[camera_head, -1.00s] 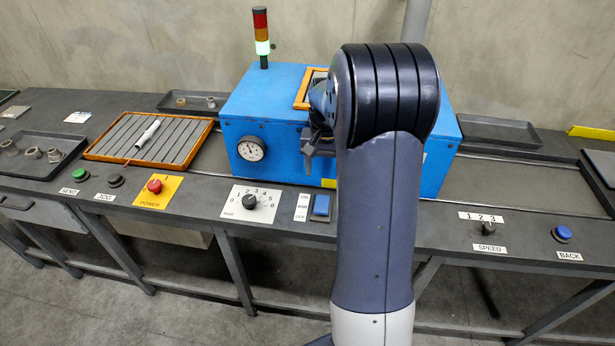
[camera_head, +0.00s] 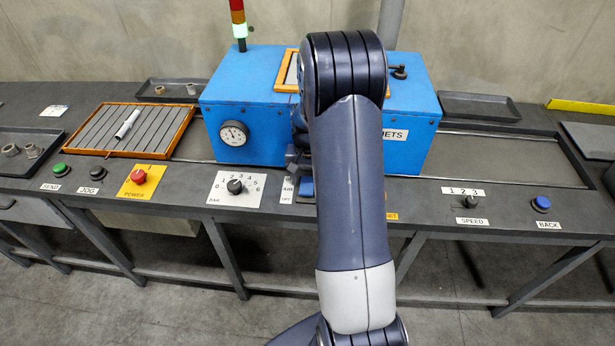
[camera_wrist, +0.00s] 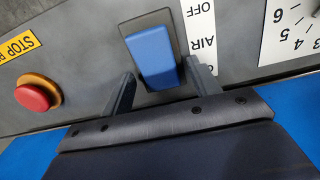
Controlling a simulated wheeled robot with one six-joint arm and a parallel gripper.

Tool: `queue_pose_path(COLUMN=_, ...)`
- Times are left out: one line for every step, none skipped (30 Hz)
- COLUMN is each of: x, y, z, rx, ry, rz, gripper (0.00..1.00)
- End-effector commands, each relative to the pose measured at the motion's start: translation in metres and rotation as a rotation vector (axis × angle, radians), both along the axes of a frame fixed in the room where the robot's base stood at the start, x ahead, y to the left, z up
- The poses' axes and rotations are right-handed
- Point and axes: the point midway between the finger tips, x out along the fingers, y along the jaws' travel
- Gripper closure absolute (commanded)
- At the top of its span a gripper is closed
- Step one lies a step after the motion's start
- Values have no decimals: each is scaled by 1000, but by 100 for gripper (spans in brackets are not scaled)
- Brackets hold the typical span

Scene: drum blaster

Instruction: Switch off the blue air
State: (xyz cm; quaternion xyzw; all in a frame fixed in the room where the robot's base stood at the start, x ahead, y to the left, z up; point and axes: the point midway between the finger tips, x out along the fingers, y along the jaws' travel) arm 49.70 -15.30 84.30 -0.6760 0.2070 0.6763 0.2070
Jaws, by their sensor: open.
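The blue air switch (camera_head: 306,187) sits on the grey bench front, partly hidden by my arm in the head view. In the wrist view the blue switch (camera_wrist: 152,55) stands on a dark plate, beside a white label (camera_wrist: 202,40) reading OFF and AIR. My gripper (camera_wrist: 160,68) is open, with one finger on each side of the switch in the picture. I cannot tell whether a finger touches it. In the head view my gripper (camera_head: 297,158) is mostly hidden behind my arm, just above the switch.
A red stop button (camera_wrist: 37,92) is left of the switch in the wrist view. A numbered dial (camera_head: 235,186) is left of the switch in the head view. The blue machine box (camera_head: 250,100) with a gauge (camera_head: 234,133) stands close behind.

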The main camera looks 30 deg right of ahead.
Motion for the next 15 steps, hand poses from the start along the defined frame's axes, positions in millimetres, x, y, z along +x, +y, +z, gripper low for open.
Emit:
queue_pose_path(x=0, y=0, z=0, rx=0, ry=0, rz=0, gripper=42)
queue_pose_path(x=0, y=0, z=0, rx=0, ry=0, rz=0, gripper=44)
queue_pose_path(x=0, y=0, z=0, rx=0, ry=0, rz=0, gripper=48)
queue_pose_path(x=0, y=0, z=0, rx=0, ry=0, rz=0, gripper=50)
queue_pose_path(x=0, y=0, z=0, rx=0, ry=0, rz=0, gripper=52)
queue_pose_path(x=0, y=0, z=0, rx=0, ry=0, rz=0, gripper=56)
queue_pose_path(x=0, y=0, z=0, rx=0, ry=0, rz=0, gripper=58)
queue_pose_path(x=0, y=0, z=0, rx=0, ry=0, rz=0, gripper=61)
queue_pose_path(x=0, y=0, z=0, rx=0, ry=0, rz=0, gripper=64)
queue_pose_path(x=0, y=0, z=0, rx=-1, ry=-1, rz=0, gripper=66)
queue_pose_path(x=0, y=0, z=0, rx=-1, ry=-1, rz=0, gripper=69)
queue_pose_path(x=0, y=0, z=0, rx=-1, ry=-1, rz=0, gripper=72)
queue_pose_path(x=0, y=0, z=1, rx=-1, ry=-1, rz=0, gripper=75)
queue_pose_path(x=0, y=0, z=1, rx=-1, ry=-1, rz=0, gripper=77)
queue_pose_path(x=0, y=0, z=1, rx=-1, ry=-1, rz=0, gripper=80)
